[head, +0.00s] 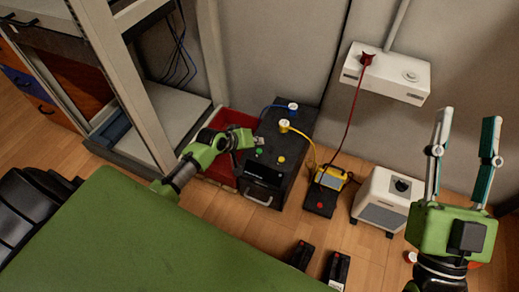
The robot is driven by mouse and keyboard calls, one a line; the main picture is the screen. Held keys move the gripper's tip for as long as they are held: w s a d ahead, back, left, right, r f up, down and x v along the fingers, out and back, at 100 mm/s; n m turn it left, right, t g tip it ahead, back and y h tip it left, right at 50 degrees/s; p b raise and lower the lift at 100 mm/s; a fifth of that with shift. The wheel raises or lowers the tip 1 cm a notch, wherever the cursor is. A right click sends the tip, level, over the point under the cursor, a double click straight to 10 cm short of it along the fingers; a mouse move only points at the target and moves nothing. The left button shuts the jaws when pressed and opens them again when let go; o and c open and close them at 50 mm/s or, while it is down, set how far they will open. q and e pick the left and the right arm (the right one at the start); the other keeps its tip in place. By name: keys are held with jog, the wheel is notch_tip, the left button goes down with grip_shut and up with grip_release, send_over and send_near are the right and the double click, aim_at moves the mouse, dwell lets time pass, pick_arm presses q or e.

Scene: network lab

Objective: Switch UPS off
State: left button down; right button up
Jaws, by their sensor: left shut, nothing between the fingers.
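A black box (293,162), which looks like the UPS, stands on the floor at the middle of the head view. Its top carries a green button (259,151), a yellow button (281,159), a blue-cabled plug (292,107) and a yellow-cabled plug (284,126). A dark display panel and a metal handle (258,197) are at its front. My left gripper (267,144) is shut and empty, its tips at the box's top close to the green button. I cannot tell whether they touch. My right gripper (466,142) is open and empty, pointing up at the right.
A red tray (222,181) lies left of the black box, beside a rack frame (150,110). A yellow device (331,178), a white box with a dial (383,200) and black blocks (337,269) stand on the floor. A white wall box (388,73) holds a red plug.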

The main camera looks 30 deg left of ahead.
aim_at(258, 152)
pick_arm(q)
jog(key=shift+r+p, duration=0.3)
jog(key=shift+r, duration=0.1)
jog(key=shift+r+p, duration=0.6)
jog(key=shift+p, duration=0.1)
jog(key=shift+r+p, duration=0.6)
jog(key=shift+p, duration=0.05)
pick_arm(e)
notch_tip(258, 152, down, 17)
jog(key=w+d+g+h, duration=0.1)
jog(key=w+g+h, duration=0.1)
jog(key=g, duration=0.7)
jog(key=shift+w+d+f+g+h, duration=0.2)
jog(key=shift+w+d+g+h, duration=0.1)
jog(key=shift+h, duration=0.4)
